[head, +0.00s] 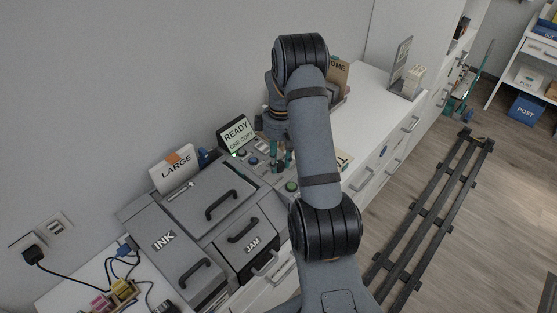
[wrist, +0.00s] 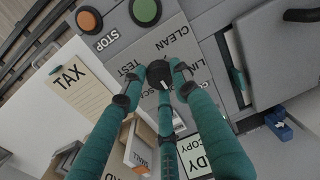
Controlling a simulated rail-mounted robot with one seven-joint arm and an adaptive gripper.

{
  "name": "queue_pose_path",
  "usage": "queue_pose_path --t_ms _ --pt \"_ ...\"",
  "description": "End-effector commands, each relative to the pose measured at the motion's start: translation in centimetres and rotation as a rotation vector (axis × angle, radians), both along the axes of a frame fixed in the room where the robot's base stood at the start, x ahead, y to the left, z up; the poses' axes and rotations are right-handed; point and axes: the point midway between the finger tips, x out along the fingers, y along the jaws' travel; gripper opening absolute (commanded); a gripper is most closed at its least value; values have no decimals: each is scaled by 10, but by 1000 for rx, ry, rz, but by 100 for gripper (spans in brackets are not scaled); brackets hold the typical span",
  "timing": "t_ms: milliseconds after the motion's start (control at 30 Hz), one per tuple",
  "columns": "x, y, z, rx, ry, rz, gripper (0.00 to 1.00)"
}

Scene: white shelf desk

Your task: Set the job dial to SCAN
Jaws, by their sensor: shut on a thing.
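The job dial (wrist: 158,71) is a black knob on the grey control panel, seen in the wrist view among printed labels. CLEAN and TEST read clearly; a label that looks like SCAN is partly covered by a finger. My gripper (wrist: 157,80) has its teal fingers closed around the knob. A small light mark shows on the knob, but I cannot tell which label it points to. In the head view my gripper (head: 275,150) is at the panel, largely hidden by my arm, and the dial is not distinguishable.
A green button (wrist: 145,11) and an orange STOP button (wrist: 89,20) sit beside the dial. The READY, ONE COPY screen (head: 237,135) stands behind the panel. The INK cover (head: 165,241) and JAM door (head: 252,245) have raised handles. A TAX card (wrist: 72,78) lies nearby.

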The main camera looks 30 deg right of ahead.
Motion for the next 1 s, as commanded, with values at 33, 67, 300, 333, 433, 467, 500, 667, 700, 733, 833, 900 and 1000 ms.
queue_pose_path --t_ms 33,67,300,333,433,467,500,667,700,733,833,900,1000 --pt "1 1 0 1 -1 1 20" --pt "1 1 0 1 -1 2 19" --pt "1 2 1 0 -2 2 4" --pt "1 1 1 0 -2 2 3" --pt "2 2 1 1 -3 2 2" --pt "2 2 1 0 -4 1 2" --pt "2 2 1 0 -4 -1 2" --pt "2 2 0 0 -5 -32 2" --pt "3 2 -1 0 -6 -46 2" --pt "3 2 -1 0 -6 -60 2" --pt "3 2 -1 0 -6 -115 2" --pt "3 2 -2 0 -7 -165 2" --pt "3 1 -2 0 -8 -250 2"
